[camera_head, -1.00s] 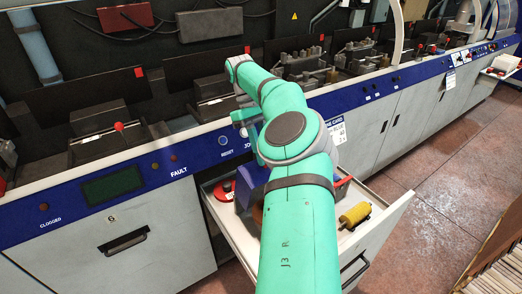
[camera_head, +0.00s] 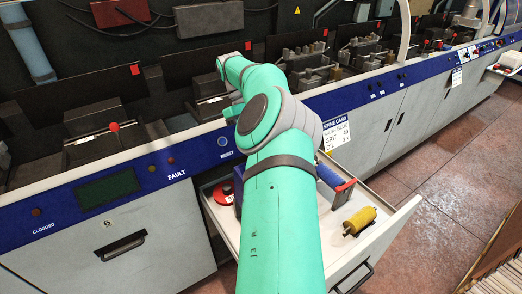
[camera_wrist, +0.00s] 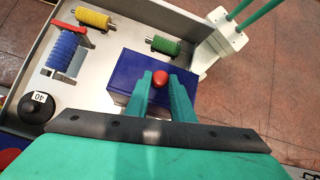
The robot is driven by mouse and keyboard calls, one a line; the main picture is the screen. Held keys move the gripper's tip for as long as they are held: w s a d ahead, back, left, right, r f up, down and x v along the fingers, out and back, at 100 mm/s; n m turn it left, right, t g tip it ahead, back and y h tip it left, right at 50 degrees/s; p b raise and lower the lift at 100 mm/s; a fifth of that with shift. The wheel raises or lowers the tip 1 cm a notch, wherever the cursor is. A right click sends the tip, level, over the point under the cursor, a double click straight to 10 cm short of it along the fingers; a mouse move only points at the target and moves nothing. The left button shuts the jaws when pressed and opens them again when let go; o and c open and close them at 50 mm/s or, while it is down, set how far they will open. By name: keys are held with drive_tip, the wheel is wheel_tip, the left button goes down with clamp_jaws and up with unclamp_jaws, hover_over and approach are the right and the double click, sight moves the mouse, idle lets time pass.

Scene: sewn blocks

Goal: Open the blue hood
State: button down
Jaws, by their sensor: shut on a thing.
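The blue hood (camera_wrist: 123,77) is a dark blue box-like cover with a round red knob (camera_wrist: 160,77) on it, inside the open drawer in the wrist view. My gripper (camera_wrist: 160,84) is over the hood, with its two green fingers shut on the red knob. The fingers and palm hide part of the hood. In the head view my arm covers the gripper and most of the hood. I cannot tell from these frames whether the hood is lifted.
The open drawer (camera_head: 398,219) holds a yellow roller (camera_head: 359,220), a blue roller with a red end (camera_wrist: 63,50), a green roller (camera_wrist: 163,45) and a black disc marked 40 (camera_wrist: 37,106). A white fitting with green rods (camera_wrist: 221,31) stands beside the drawer.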

drive_tip(key=shift+w+d+r, duration=0.1)
drive_tip(key=shift+d, duration=0.15)
drive_tip(key=c, duration=1.6)
unclamp_jaws()
drive_tip(key=shift+o, duration=0.3)
drive_tip(key=shift+a, duration=0.15)
